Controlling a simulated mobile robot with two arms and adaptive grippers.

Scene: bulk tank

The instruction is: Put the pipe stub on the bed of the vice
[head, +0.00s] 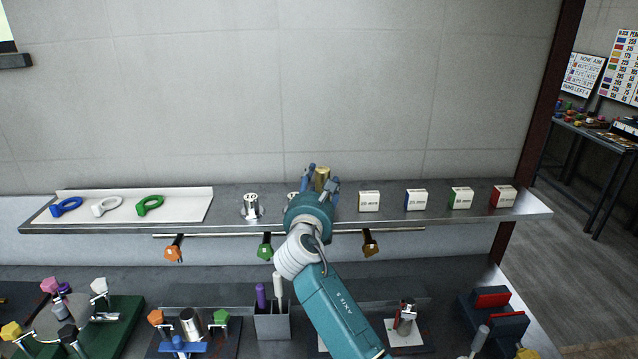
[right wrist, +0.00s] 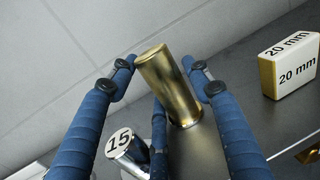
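A brass cylinder (right wrist: 168,88), which I take to be the pipe stub, stands on the grey wall shelf; it also shows in the head view (head: 322,178). My right gripper (right wrist: 160,70) reaches in from the front with its blue fingers on either side of the cylinder. The fingers look open, with narrow gaps at the cylinder's sides; contact is hard to judge. In the head view the right gripper (head: 321,180) partly hides the cylinder. The vice (head: 492,310), dark blue with red jaw faces, is on the lower bench at right. My left gripper is out of view.
A steel plug marked 15 (right wrist: 122,146) stands close to the fingers, with a 10 plug (head: 251,206) further left. Labelled blocks (head: 369,201) line the shelf (head: 530,207) to the right. Coloured handles (head: 264,246) hang below its front edge. Fixtures and a grey holder (head: 272,322) crowd the bench.

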